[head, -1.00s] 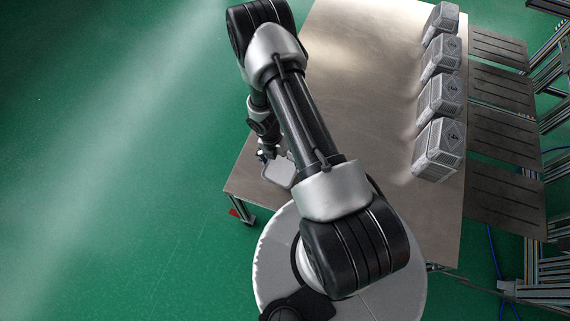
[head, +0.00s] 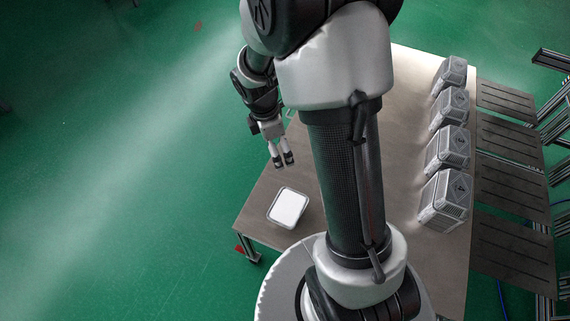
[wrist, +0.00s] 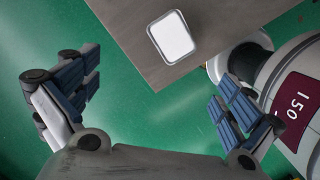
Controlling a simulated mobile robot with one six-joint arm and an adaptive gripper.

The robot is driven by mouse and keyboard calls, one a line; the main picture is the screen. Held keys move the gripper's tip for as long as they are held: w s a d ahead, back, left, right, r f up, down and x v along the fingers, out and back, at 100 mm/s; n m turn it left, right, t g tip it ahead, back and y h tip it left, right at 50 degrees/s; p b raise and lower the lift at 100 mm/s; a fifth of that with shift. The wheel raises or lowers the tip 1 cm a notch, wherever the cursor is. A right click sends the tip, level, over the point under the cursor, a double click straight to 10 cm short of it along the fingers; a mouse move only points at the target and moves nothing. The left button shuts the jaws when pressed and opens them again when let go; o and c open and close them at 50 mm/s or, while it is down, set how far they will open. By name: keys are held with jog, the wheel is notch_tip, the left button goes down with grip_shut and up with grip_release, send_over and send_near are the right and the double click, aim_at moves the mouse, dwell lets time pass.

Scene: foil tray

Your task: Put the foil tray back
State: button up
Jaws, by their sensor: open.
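The foil tray (head: 288,208) is a small rounded rectangle with a white top and a silvery rim. It lies flat on the table near its near left corner. In the wrist view the tray (wrist: 172,37) is at the top, beyond the fingers and apart from them. My gripper (head: 283,162) is open and empty. In the head view it is above and behind the tray, near the table's left edge. In the wrist view its two blue-padded fingers (wrist: 155,105) are wide apart, with green floor between them.
The table (head: 400,130) is bare around the tray. Several grey box-shaped units (head: 447,200) stand in a row along its right side. Dark slotted panels (head: 512,200) and metal frames lie beyond. My arm hides the table's middle.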

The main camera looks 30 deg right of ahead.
jog(key=s+a+r+m+t, duration=0.15)
jog(key=s+r+m, duration=0.25)
jog(key=r, duration=0.4)
jog(key=s+a+r+m+t, duration=0.15)
jog(key=s+r+m, duration=0.25)
jog(key=r, duration=0.4)
jog(key=s+a+r+m+y, duration=0.1)
jog(key=s+a+r+m, duration=0.1)
jog(key=s+r+m, duration=0.1)
jog(key=s+a+r+m+t+y, duration=0.1)
jog(key=s+a+r+m, duration=0.1)
jog(key=s+m, duration=0.3)
jog(key=shift+s+a+r, duration=0.4)
jog(key=shift+s, duration=1.1)
